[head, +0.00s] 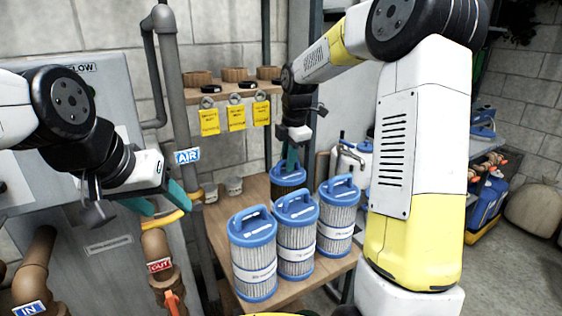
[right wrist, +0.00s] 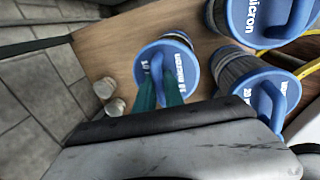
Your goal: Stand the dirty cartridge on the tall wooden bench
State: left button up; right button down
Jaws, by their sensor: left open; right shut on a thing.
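The dirty cartridge (head: 289,178) has a blue cap and darker pleats than the others. It is upright at the back of the wooden bench (head: 222,222), behind the front row. Its lower part is hidden in the head view, so I cannot tell whether its base touches the bench. My right gripper (head: 291,164) is above it, shut on its cap handle. The right wrist view shows the teal fingers (right wrist: 160,88) on the handle of this blue cap (right wrist: 178,58). My left gripper (head: 163,204) is open and empty, left of the bench near the pipes.
Three blue-capped cartridges, left (head: 254,255), middle (head: 296,238) and right (head: 335,218), stand along the bench front. Two small pots (head: 234,186) sit at the back left. Yellow tags (head: 236,117) hang from a shelf (head: 222,87) above. Bare bench top lies left of the row.

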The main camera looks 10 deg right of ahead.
jog(key=c, duration=1.4)
grip_release()
jog(key=shift+f, duration=0.1)
jog(key=shift+c, duration=0.2)
notch_tip(320, 180, up, 11)
jog(key=s, duration=0.2)
jog(key=s+d+r+m+t, duration=0.1)
jog(key=s+r+m, duration=0.2)
jog(key=s+m, duration=0.4)
jog(key=s+f+m+t+y, duration=0.1)
jog(key=s+f+m+t, duration=0.2)
jog(key=s+m, duration=1.1)
jog(key=s+f, duration=0.3)
jog(key=s, duration=0.2)
jog(key=shift+d+f+m, duration=0.15)
jog(key=shift+d+m, duration=0.25)
